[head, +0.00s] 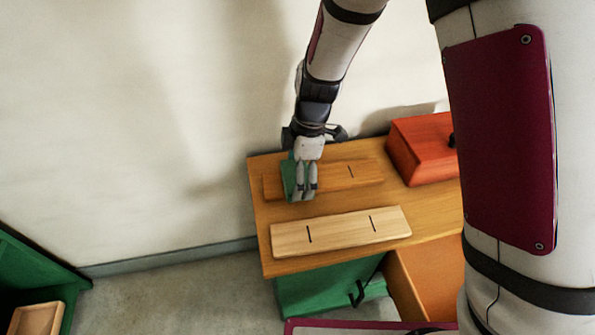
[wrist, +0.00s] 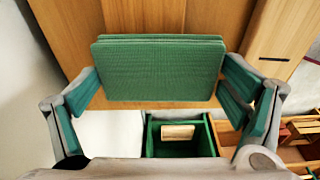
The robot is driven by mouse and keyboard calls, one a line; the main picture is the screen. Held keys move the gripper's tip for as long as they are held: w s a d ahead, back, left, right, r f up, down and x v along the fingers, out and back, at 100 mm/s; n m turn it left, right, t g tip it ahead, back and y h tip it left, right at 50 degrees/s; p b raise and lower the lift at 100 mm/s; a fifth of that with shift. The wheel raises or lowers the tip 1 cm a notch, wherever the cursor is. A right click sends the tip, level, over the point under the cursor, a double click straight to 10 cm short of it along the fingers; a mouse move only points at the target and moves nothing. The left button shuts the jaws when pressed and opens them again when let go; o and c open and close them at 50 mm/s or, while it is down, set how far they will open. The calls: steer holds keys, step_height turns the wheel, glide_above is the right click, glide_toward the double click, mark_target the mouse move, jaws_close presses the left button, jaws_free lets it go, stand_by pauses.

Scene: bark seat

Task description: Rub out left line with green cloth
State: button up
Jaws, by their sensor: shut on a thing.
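My gripper (head: 305,194) points down at the left part of the darker back board (head: 331,184). It is shut on a green cloth (head: 288,177), which looks like a folded pad between the fingers in the wrist view (wrist: 160,70). I cannot tell whether the cloth touches the board. The back board shows one dark line (head: 350,172) to the right of my gripper; its left part is partly hidden by gripper and cloth. A paler front board (head: 340,237) bears two short dark lines, left (head: 309,234) and right (head: 372,223).
Both boards lie on a wooden cabinet top (head: 266,215) against a pale wall. A red box (head: 422,148) stands at the right of the top. An orange-brown open drawer (head: 432,278) juts out below. A green unit (head: 30,275) with a wooden tray is at lower left.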

steer(key=shift+f+b, duration=0.6)
steer(key=shift+b, duration=0.05)
steer(key=shift+w+a+r, duration=0.1)
steer(key=shift+w+a, duration=0.1)
steer(key=shift+w, duration=0.55)
steer(key=shift+w+a, duration=0.15)
steer(key=shift+w, duration=0.55)
steer(key=shift+s+d+b, duration=0.2)
steer(key=shift+s+b, duration=0.1)
steer(key=shift+s, duration=0.45)
steer(key=shift+s+d+b, duration=0.15)
steer(key=shift+s+b, duration=0.1)
steer(key=shift+s, duration=0.45)
steer(key=shift+w+a, duration=0.2)
steer(key=shift+w, duration=0.55)
steer(key=shift+w+a, duration=0.15)
steer(key=shift+w, duration=0.55)
steer(key=shift+s+d+f+b, duration=0.1)
steer(key=shift+s+d+b, duration=0.1)
steer(key=shift+s, duration=0.55)
steer(key=shift+s+d+f+b, duration=0.1)
steer(key=shift+s+d+b, duration=0.05)
steer(key=shift+s, duration=0.6)
